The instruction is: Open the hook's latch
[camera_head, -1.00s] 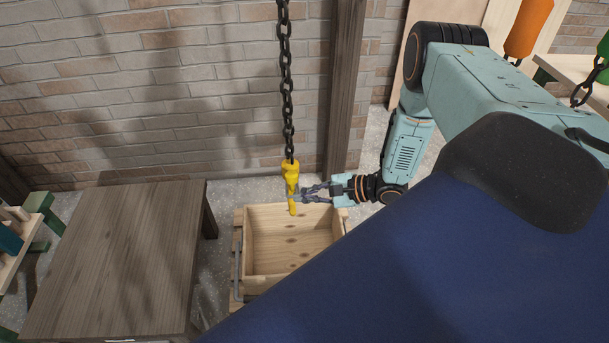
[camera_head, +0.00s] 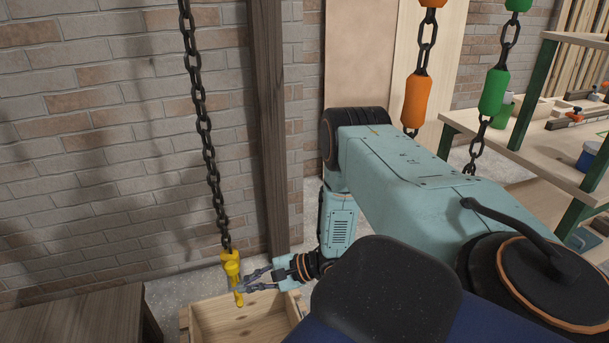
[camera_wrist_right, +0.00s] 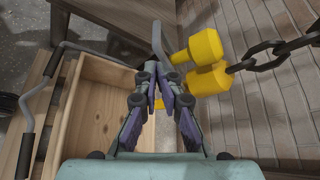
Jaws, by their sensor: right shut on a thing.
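The yellow hook (camera_head: 231,266) hangs at the end of a dark chain (camera_head: 207,140), low over a wooden crate. It also shows in the wrist view (camera_wrist_right: 206,62), right of my fingers. My right gripper (camera_head: 250,281) reaches it from the right in the head view. In the wrist view the fingertips (camera_wrist_right: 159,85) are close together on a thin grey piece (camera_wrist_right: 158,40), which looks like the hook's latch. The fingers hide where it meets the hook, so I cannot tell the latch's angle. My left gripper is in neither view.
The open wooden crate (camera_head: 203,321) stands below the hook and looks empty. A dark wooden table (camera_head: 75,318) is at left. A brick wall and a wooden post (camera_head: 268,120) stand behind. Orange (camera_head: 416,101) and green (camera_head: 492,93) cylinders hang on chains at right.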

